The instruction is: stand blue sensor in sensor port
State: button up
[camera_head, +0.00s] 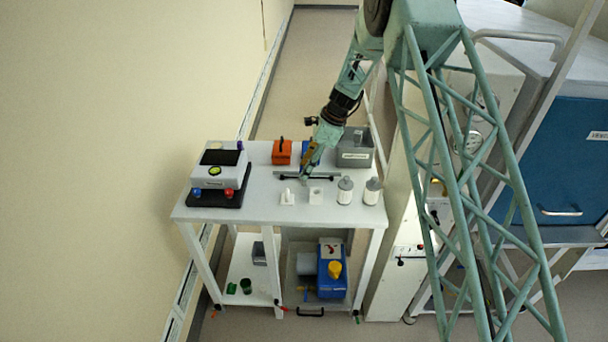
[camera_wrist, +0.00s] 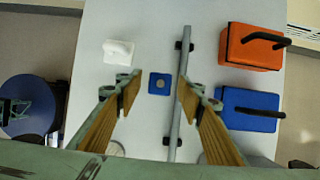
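A small blue square piece with a grey round centre (camera_wrist: 160,84), apparently the blue sensor, shows between my fingers in the wrist view. My gripper (camera_head: 305,174) points down over the white table, by the dark-ended bar. Its two tan-padded fingers are apart, with a gap on both sides of the blue piece, so it is open. The height between fingers and piece is unclear. A white block with a hole (camera_head: 315,195), possibly the sensor port, stands just in front of the gripper. A white block with a raised part (camera_head: 287,197) stands left of it.
The bar (camera_head: 290,177) runs just behind the blue piece. An orange box (camera_head: 282,152) and a blue box (camera_wrist: 248,109) with black handles stand behind it. Two white cylinders (camera_head: 345,191) (camera_head: 372,191) stand right, a grey bin (camera_head: 355,148) behind. A white device (camera_head: 217,171) stands left.

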jog(key=shift+a+f, duration=0.25)
jog(key=shift+f, duration=0.4)
jog(key=shift+c, duration=0.7)
jog(key=c, duration=0.9)
